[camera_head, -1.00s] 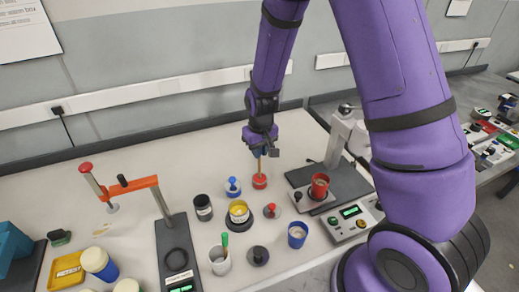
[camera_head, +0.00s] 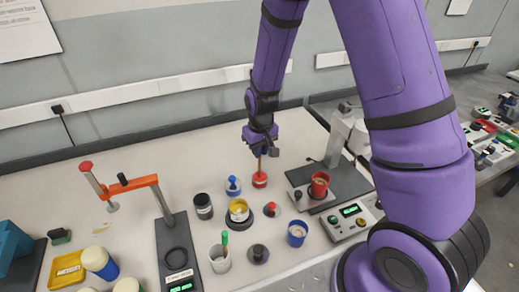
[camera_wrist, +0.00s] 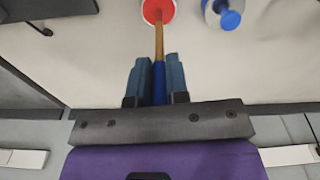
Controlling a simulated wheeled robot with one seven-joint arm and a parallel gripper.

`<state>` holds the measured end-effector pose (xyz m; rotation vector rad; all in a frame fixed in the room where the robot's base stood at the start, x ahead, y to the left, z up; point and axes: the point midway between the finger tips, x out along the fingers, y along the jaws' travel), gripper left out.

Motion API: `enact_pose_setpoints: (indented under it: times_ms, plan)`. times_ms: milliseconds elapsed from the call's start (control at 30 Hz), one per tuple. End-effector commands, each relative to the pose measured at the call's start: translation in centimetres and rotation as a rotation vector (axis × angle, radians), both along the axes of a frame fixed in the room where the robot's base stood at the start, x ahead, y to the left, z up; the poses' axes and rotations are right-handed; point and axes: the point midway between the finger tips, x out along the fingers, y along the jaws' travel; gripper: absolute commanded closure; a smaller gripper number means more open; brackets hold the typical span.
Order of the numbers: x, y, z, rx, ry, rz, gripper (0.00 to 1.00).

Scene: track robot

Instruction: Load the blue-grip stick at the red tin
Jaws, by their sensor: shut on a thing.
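My gripper (camera_head: 262,150) is shut on the blue grip of the stick, which also shows between the two fingers in the wrist view (camera_wrist: 158,84). The stick's wooden shaft (camera_wrist: 159,42) points down to the red tin (camera_head: 260,181). In the wrist view the tin (camera_wrist: 150,18) is at the top edge, partly cut off, with red contents inside a pale rim. The shaft's lower end meets the red contents there; how deep it goes I cannot tell.
A blue-knobbed lid (camera_head: 233,187) stands just left of the tin, a red-knobbed lid (camera_head: 271,210) in front. A yellow tin (camera_head: 239,211), a black tin (camera_head: 203,206), a blue tin (camera_head: 297,234) and a white cup (camera_head: 219,259) with a green-grip stick are nearby. A red cup (camera_head: 319,186) stands right.

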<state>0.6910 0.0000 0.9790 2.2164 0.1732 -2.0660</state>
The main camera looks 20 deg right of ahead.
Motion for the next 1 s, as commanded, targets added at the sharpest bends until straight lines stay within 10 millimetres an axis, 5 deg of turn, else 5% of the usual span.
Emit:
enact_pose_setpoints:
  times_ms: [267,1000]
  plan:
    - [-0.1,0.0,0.1,0.0,0.003,0.0,1.0]
    - [0.0,0.0,5.2,0.0,0.0,0.001,1.0]
